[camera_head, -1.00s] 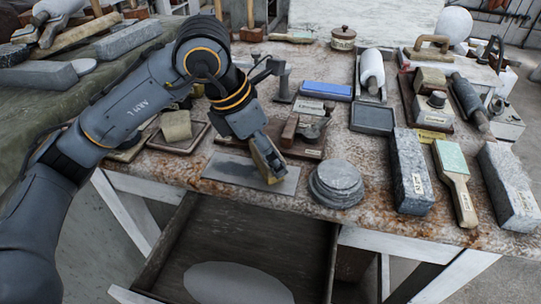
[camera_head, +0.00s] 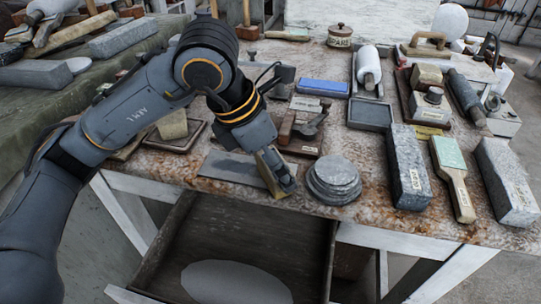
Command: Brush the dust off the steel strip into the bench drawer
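The steel strip (camera_head: 232,165) lies flat near the front edge of the bench. My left gripper (camera_head: 274,178) is low over the strip's right end, beside a stack of round grey discs. A tan brush-like block (camera_head: 270,174) is at its fingers and appears gripped, its lower edge at or close to the strip. The bench drawer (camera_head: 165,262) hangs open below the front edge, with a pale oval patch (camera_head: 235,283) on its floor. Dust on the strip is too fine to make out. My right gripper is not in view.
The round grey disc stack (camera_head: 334,180) stands just right of the gripper. Grey stone blocks (camera_head: 408,170) and a green-topped brush-shaped tool (camera_head: 452,178) lie further right. A blue bar (camera_head: 324,87) and a black tray (camera_head: 370,114) are behind.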

